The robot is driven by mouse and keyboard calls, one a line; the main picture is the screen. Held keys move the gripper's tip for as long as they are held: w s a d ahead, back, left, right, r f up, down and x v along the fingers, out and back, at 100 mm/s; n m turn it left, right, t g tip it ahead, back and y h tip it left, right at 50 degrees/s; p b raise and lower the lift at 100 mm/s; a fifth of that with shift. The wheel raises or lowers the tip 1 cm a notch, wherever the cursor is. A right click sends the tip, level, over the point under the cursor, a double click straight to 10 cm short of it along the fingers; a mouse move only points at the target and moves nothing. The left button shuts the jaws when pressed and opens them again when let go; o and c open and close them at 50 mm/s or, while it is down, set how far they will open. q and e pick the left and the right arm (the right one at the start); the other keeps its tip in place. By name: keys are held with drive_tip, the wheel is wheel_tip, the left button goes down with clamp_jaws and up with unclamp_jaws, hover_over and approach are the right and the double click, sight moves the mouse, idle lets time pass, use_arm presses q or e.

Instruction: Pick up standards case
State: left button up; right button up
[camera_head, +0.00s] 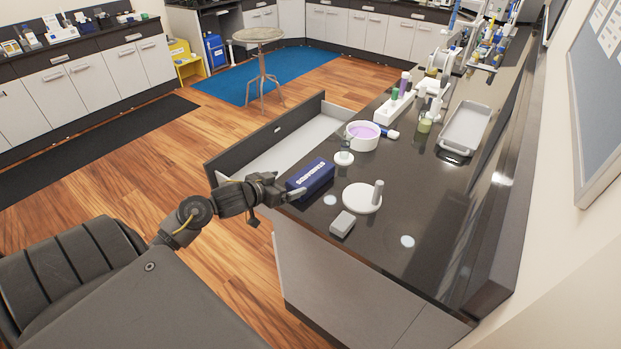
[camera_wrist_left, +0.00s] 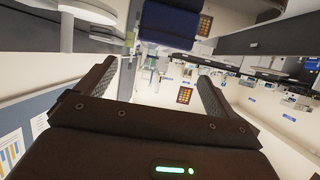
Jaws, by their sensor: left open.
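The standards case (camera_head: 311,177) is a dark blue box with white lettering, lying on the black counter near its left edge. It also shows in the left wrist view (camera_wrist_left: 168,24), at the top, beyond the fingertips. My left gripper (camera_head: 291,196) is at the near left end of the case, at the counter's edge. In the left wrist view its two fingers (camera_wrist_left: 156,72) are spread with nothing between them, and the case lies ahead of the gap. I cannot tell whether a finger touches the case. My right gripper is not in view.
A round white plate with a post (camera_head: 359,199) and a small grey block (camera_head: 342,224) stand to the right of the case. A white bowl of purple liquid (camera_head: 362,135) stands behind it. An open drawer (camera_head: 265,140) juts out left of the counter.

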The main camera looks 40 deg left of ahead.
sight(308, 175)
use_arm(q)
drive_tip(key=x, duration=0.5)
drive_tip(key=shift+w+f, duration=0.15)
drive_tip(key=shift+w, duration=0.1)
drive_tip(key=shift+w+p, duration=0.3)
drive_tip(key=shift+p, duration=0.2)
drive_tip(key=p+x, duration=0.1)
drive_tip(key=x, duration=0.2)
drive_tip(key=shift+w+f, duration=0.1)
drive_tip(key=shift+w, duration=0.2)
drive_tip(key=shift+w+f, duration=0.25)
drive_tip(key=shift+w, duration=0.2)
drive_tip(key=shift+s, duration=0.1)
drive_tip(key=c, duration=1.4)
drive_tip(key=shift+r, duration=0.15)
drive_tip(key=shift+c, duration=0.5)
